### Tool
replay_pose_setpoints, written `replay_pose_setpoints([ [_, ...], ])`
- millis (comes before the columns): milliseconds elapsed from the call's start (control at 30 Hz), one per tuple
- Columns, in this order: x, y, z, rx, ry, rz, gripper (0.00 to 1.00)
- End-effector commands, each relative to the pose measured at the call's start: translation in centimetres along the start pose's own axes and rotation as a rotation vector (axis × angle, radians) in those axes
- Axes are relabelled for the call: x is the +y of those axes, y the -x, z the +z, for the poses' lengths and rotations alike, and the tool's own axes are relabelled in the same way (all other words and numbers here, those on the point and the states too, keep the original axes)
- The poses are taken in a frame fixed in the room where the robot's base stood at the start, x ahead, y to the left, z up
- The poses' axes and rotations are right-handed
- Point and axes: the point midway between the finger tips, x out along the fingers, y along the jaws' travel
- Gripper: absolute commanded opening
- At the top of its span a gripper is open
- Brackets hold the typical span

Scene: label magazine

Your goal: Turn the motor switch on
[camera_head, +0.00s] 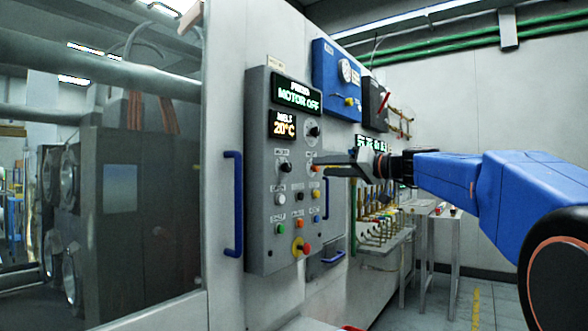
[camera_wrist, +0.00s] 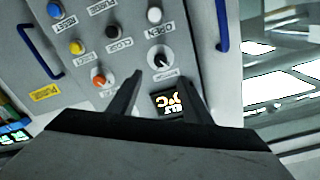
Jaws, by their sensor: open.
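The grey control panel (camera_head: 262,225) carries a display (camera_head: 298,94) reading MOTOR OFF. A black rotary knob (camera_head: 285,167), apparently the motor switch, sits below the 20°C display (camera_head: 283,125). In the wrist view, which is upside down, this knob (camera_wrist: 162,61) lies just beyond my fingertips, its label too small to read surely. An orange knob (camera_head: 315,169) is beside it and also shows in the wrist view (camera_wrist: 100,77). My gripper (camera_head: 320,167) is open and empty in front of the panel; it also shows in the wrist view (camera_wrist: 153,73). Contact with the knob is not visible.
White (camera_head: 280,199), black and yellow buttons sit below the knobs. A red emergency stop (camera_head: 304,247) is near the panel's bottom. A blue handle (camera_head: 233,203) stands left of the panel. A blue box (camera_head: 335,75) and hose fittings are on the wall behind.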

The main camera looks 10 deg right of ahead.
Motion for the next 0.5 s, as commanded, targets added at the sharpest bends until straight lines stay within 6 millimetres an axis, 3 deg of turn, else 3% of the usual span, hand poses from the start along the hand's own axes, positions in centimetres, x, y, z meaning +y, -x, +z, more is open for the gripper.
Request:
replay_pose_setpoints([
  [500,-0.1,-8.9,0.1,-0.002,-0.001,-0.003,0.45],
])
